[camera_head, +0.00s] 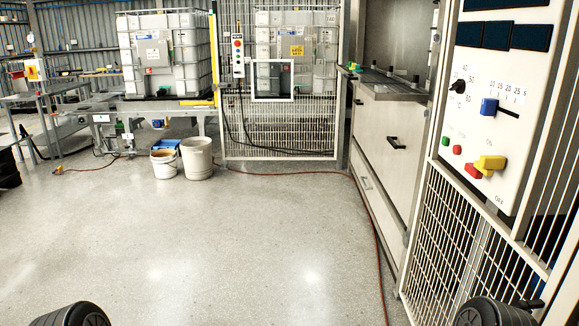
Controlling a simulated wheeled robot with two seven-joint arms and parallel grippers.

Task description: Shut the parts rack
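At the right stands a tall washer-like cabinet with an open upper bay (395,35). A dark, flat grated rack (388,84) lies at the bottom of this bay and seems to reach out to the cabinet's front. I cannot tell how far out it is, nor be sure it is the parts rack. Small dark and coloured pieces stand along it. Below it is a pale front panel (385,125) with black handles (396,143). Dark rounded parts of my arms show at the bottom left and bottom right edges. Neither gripper shows.
A control panel (490,110) with a blue slider and a yellow lever is close at the right, above a white mesh guard (450,235). A red hose (370,220) crosses the floor by the cabinet. Two buckets (196,158) stand farther back. The middle floor is clear.

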